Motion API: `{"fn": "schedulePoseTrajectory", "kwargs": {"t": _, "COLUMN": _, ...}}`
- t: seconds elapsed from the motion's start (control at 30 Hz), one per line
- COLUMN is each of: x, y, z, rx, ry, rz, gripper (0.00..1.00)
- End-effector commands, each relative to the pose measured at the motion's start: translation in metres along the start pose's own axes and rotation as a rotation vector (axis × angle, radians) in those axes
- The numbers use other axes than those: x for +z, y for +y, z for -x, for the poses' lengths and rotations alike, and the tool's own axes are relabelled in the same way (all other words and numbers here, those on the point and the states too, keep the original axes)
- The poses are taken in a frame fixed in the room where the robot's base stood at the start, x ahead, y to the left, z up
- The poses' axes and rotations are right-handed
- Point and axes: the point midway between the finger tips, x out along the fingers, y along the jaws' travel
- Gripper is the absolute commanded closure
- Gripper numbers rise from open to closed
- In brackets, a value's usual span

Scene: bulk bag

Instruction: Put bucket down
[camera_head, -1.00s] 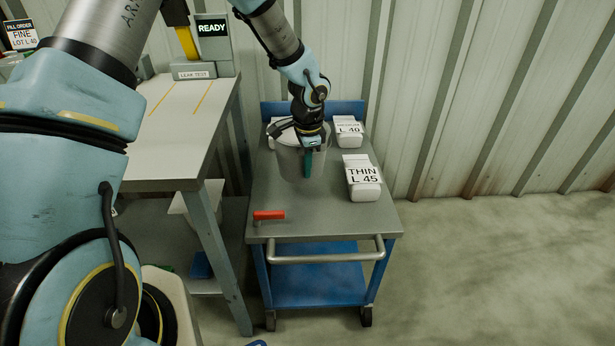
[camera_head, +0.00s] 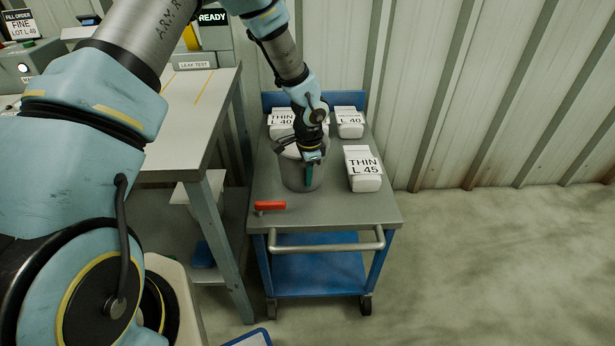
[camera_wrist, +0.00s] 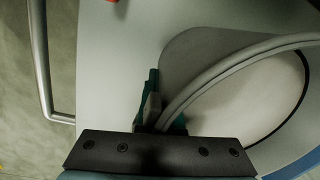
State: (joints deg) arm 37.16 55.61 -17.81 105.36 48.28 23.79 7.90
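The grey bucket (camera_head: 296,174) is over the top of the blue-framed cart (camera_head: 330,212), toward its left side. Its base appears at or very close to the grey surface; I cannot tell for sure whether it touches. My gripper (camera_head: 310,178) is at the bucket's right front rim, with its teal fingers pointing down. In the wrist view the fingers of my gripper (camera_wrist: 163,118) are on both sides of the rim of the bucket (camera_wrist: 235,68), closed on it. The bucket's pale inside shows there.
White bags marked THIN L 45 (camera_head: 363,170), L 40 (camera_head: 349,123) and THIN L 40 (camera_head: 281,123) stand on the cart around the bucket. A red-handled tool (camera_head: 270,206) lies at the front left. The cart's front right is clear. A bench (camera_head: 190,130) stands left.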

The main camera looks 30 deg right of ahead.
Motion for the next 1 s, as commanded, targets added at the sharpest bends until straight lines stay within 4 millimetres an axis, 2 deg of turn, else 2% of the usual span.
{"fn": "schedulePoseTrajectory", "kwargs": {"t": 0.07, "x": -0.001, "y": -0.001, "z": -0.002, "rx": -0.003, "ry": 0.002, "rz": 0.000, "gripper": 1.00}}
{"fn": "schedulePoseTrajectory", "kwargs": {"t": 0.1, "x": 0.000, "y": 0.000, "z": -0.002, "rx": 0.000, "ry": 0.000, "rz": 0.000, "gripper": 0.92}}
{"fn": "schedulePoseTrajectory", "kwargs": {"t": 0.33, "x": 0.000, "y": 0.000, "z": -0.002, "rx": 0.000, "ry": 0.000, "rz": 0.000, "gripper": 0.66}}
{"fn": "schedulePoseTrajectory", "kwargs": {"t": 0.57, "x": 0.000, "y": 0.000, "z": -0.001, "rx": 0.000, "ry": 0.000, "rz": 0.000, "gripper": 0.66}}
{"fn": "schedulePoseTrajectory", "kwargs": {"t": 0.7, "x": 0.000, "y": -0.001, "z": 0.007, "rx": -0.002, "ry": 0.001, "rz": 0.001, "gripper": 0.66}}
{"fn": "schedulePoseTrajectory", "kwargs": {"t": 0.87, "x": -0.001, "y": -0.001, "z": 0.034, "rx": -0.004, "ry": 0.002, "rz": 0.001, "gripper": 0.66}}
{"fn": "schedulePoseTrajectory", "kwargs": {"t": 1.0, "x": 0.000, "y": -0.001, "z": 0.065, "rx": -0.004, "ry": 0.003, "rz": 0.001, "gripper": 0.66}}
